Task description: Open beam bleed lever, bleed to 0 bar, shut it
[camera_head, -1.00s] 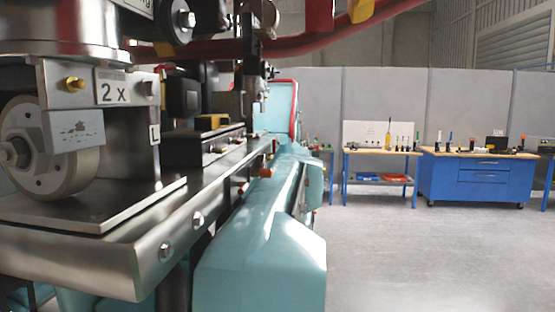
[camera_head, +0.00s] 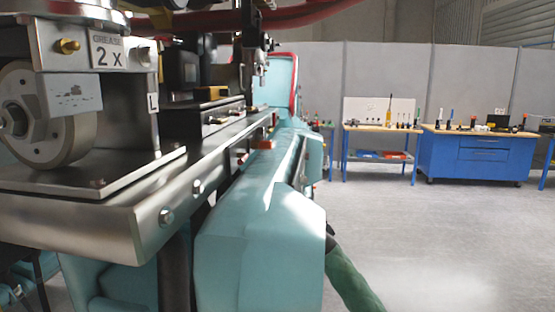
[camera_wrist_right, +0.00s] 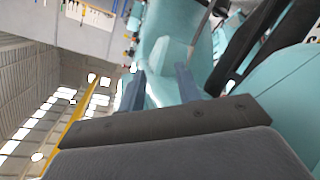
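No bleed lever or pressure gauge can be made out with certainty. The coaster train's metal beam (camera_head: 120,215) runs from the lower left into the distance, with bolts along its side. A grey wheel (camera_head: 45,112) sits under a metal block with a "2 X" label (camera_head: 108,52). My right gripper (camera_wrist_right: 160,78) shows in the right wrist view; its two fingers are apart, with nothing seen between them. Teal bodywork (camera_wrist_right: 170,45) lies beyond the fingers. My left gripper is in neither view.
A teal seat shell (camera_head: 255,255) borders the beam on the right. A dark green tube-like shape (camera_head: 350,275) shows at its lower right. A blue workbench (camera_head: 475,160) and a tool table (camera_head: 380,127) stand at the back. The grey floor (camera_head: 440,235) between is clear.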

